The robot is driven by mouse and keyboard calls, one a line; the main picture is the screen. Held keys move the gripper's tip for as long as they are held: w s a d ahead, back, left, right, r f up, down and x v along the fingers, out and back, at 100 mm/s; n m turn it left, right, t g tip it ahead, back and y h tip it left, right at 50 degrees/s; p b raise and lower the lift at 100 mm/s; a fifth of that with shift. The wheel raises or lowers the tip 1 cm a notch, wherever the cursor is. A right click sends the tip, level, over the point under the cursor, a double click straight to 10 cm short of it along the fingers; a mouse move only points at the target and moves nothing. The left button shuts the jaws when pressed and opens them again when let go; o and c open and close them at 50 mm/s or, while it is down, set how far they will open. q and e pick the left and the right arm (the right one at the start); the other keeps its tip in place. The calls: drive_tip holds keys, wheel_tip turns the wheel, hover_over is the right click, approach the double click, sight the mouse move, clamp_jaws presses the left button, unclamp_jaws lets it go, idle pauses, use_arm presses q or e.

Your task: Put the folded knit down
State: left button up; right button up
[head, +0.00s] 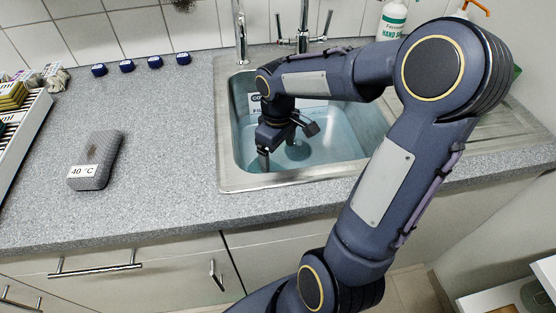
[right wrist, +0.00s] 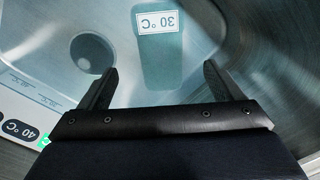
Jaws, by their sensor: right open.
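A teal folded piece with a white 30 °C label (right wrist: 160,55) lies in the water, on the sink (head: 235,182) floor as far as I can tell. In the right wrist view it is just beyond my fingertips and between them. My right gripper (head: 285,146) reaches down into the sink with its fingers apart; in the right wrist view the gap between the fingers (right wrist: 160,72) is empty. In the head view the arm and gripper hide most of the teal piece. A grey folded knit with a 40 °C label (head: 98,155) lies on the counter at left. My left gripper is out of view.
The sink's steel rim and faucet (head: 303,35) bound the space around my arm. A round drain (right wrist: 92,53) shows beside the teal piece. Several blue caps (head: 127,66) line the counter back. A rack (head: 22,130) stands at far left. The counter middle is clear.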

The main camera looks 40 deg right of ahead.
drive_tip(key=shift+r, duration=2.25)
drive_tip(key=shift+p, duration=0.3)
